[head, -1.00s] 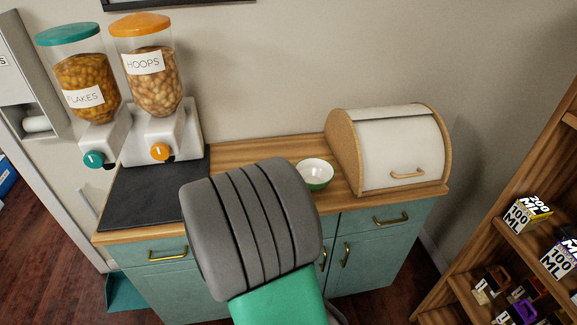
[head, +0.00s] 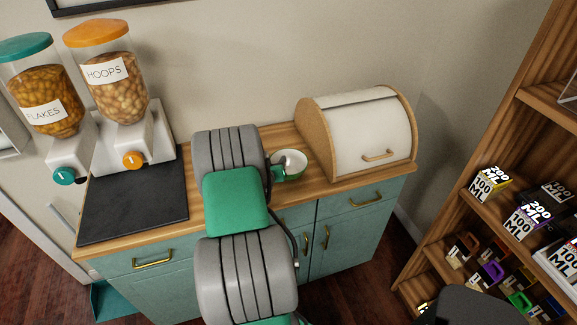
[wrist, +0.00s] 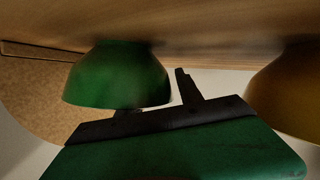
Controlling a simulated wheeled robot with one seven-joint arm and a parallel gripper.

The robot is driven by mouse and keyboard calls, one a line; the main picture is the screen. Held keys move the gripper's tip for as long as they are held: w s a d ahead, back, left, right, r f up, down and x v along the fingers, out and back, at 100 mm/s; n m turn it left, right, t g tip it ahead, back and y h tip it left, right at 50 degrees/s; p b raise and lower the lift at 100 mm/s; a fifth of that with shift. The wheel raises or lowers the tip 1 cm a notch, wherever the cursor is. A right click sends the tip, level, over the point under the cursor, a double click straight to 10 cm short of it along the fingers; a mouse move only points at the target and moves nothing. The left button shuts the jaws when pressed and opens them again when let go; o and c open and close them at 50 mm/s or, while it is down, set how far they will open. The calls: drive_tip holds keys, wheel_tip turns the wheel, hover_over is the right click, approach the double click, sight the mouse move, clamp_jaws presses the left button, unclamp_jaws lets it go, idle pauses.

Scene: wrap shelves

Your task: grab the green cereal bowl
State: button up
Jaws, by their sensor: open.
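The green cereal bowl (head: 289,167), green outside and white inside, stands upright on the wooden counter, left of the bread box. In the wrist view, which appears upside down, its green outer wall (wrist: 115,72) is close in front of my gripper (wrist: 158,95). My gripper is open. One dark finger stands clear to the right of the bowl there. The other finger is mostly hidden behind the bowl's rim, and I cannot tell whether it touches. In the head view my arm covers most of the gripper and the bowl's left side.
The bread box (head: 362,132) stands close right of the bowl. Two cereal dispensers (head: 122,100) and a dark mat (head: 133,205) are on the left. A yellow-brown rounded object (wrist: 290,92) is at the wrist view's right. A wooden shelf (head: 545,110) with boxes and mugs is at right.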

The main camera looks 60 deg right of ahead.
drive_tip(key=shift+d+f, duration=0.1)
drive_tip(key=shift+d, duration=0.1)
drive_tip(key=shift+a, duration=0.1)
clamp_jaws()
idle(0.5)
